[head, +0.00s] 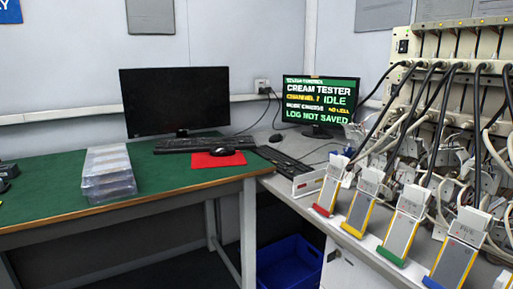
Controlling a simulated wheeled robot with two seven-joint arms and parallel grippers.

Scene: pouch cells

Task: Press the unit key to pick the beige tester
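The beige tester rack (401,88) fills the right side of the head view, with black cables hanging from it. A small monitor (320,130) left of it reads "CREAM TESTER", a channel line ending in "IDLE", and "LOG NOT SAVED"; other lines are too small to read surely. A dark keyboard (284,162) lies in front of this monitor. I cannot make out which key is the unit key. Neither of my grippers is in view.
Several pouch cells, one red-edged (328,193), stand clipped along the right bench. The green-topped table (130,205) holds a dark monitor (175,101), a keyboard (195,145), a mouse on a red mat (212,160) and stacked clear cases (107,172). A blue bin (289,267) sits below.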

